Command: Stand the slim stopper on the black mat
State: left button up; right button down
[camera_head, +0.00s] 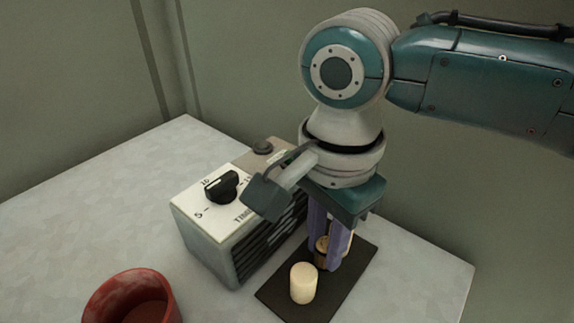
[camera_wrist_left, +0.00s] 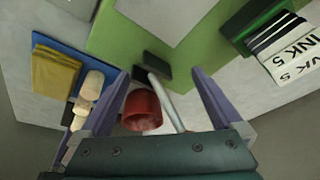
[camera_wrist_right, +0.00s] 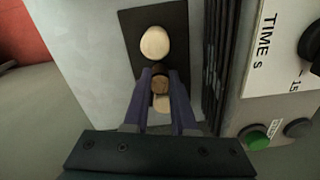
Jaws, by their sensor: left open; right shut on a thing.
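The black mat (camera_head: 338,285) lies on the pale table and also shows in the right wrist view (camera_wrist_right: 180,18). My right gripper (camera_head: 329,256) is over the mat, pointing down, and is shut on a narrow brown stopper (camera_head: 321,252), seen between the fingertips in the right wrist view (camera_wrist_right: 160,84). The held stopper looks upright; I cannot tell if its base touches the mat. A wider pale stopper (camera_head: 303,283) stands on the mat in front of it, apart. Another pale stopper (camera_wrist_right: 163,103) shows partly hidden behind the fingers. My left gripper (camera_wrist_left: 160,72) is open and empty.
A timer box (camera_head: 215,225) with a black knob stands close left of the mat. A red cup (camera_head: 130,297) is at the front left. The left wrist view shows pale stoppers (camera_wrist_left: 92,85), a yellow cloth (camera_wrist_left: 55,72) and a green box (camera_wrist_left: 250,22).

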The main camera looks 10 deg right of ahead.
pick_arm(q)
jog(key=shift+f, duration=0.15)
pick_arm(e)
jog(key=shift+f, duration=0.65)
jog(key=c, duration=0.7)
grip_release()
jog(key=shift+f, duration=0.1)
